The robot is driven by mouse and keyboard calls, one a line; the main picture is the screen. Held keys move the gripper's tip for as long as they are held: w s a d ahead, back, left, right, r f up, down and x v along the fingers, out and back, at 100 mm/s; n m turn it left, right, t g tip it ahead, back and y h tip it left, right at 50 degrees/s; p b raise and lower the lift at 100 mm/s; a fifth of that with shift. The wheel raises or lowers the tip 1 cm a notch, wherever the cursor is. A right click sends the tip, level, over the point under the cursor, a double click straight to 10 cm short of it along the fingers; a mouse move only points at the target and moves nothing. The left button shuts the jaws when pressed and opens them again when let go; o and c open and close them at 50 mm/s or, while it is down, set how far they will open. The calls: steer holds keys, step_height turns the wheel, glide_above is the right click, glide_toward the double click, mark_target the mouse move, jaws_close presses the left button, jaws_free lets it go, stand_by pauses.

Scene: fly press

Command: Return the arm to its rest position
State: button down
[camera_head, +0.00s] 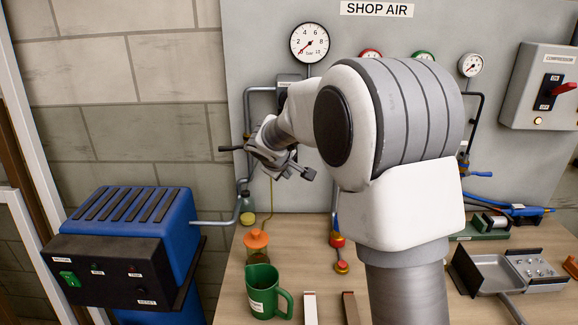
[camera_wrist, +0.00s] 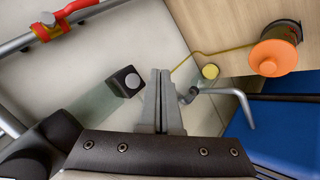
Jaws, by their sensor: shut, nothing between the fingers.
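My gripper (camera_wrist: 160,78) shows in the wrist view with its two grey fingers together and nothing between them. In the head view my gripper (camera_head: 283,163) is small, left of my large white and grey arm link. It is in front of the grey shop-air panel (camera_head: 285,40), above the left part of the bench. My arm is bent and hides much of the panel's middle. A black-ended lever or fitting (camera_wrist: 126,81) shows just left of the fingers in the wrist view; I cannot tell whether they touch.
A blue machine (camera_head: 125,215) stands at left. The wooden bench (camera_head: 232,290) holds a green jug (camera_head: 264,292), an orange-topped container (camera_head: 256,243) and a grey tray (camera_head: 490,270). A gauge (camera_head: 310,42) and pipes are close behind my gripper. A red-handled fitting (camera_wrist: 62,20) shows in the wrist view.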

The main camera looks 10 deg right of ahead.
steer(key=shift+s, duration=0.1)
steer(key=s+d+r+m+g, duration=0.15)
steer(key=s+r, duration=0.25)
steer(key=s, duration=0.5)
steer(key=s+d+r+m, duration=0.3)
steer(key=s+r, duration=0.1)
steer(key=s, duration=0.5)
steer(key=s+a+f+m+y, duration=0.1)
steer(key=s+f, duration=0.1)
steer(key=s, duration=0.8)
steer(key=s+a+f+m+g+y, duration=0.1)
steer(key=s+a+m+y, duration=0.1)
steer(key=s, duration=0.9)
steer(key=shift+s+a+f+y, duration=0.2)
steer(key=shift+a+f+y, duration=0.1)
steer(key=shift+f, duration=0.05)
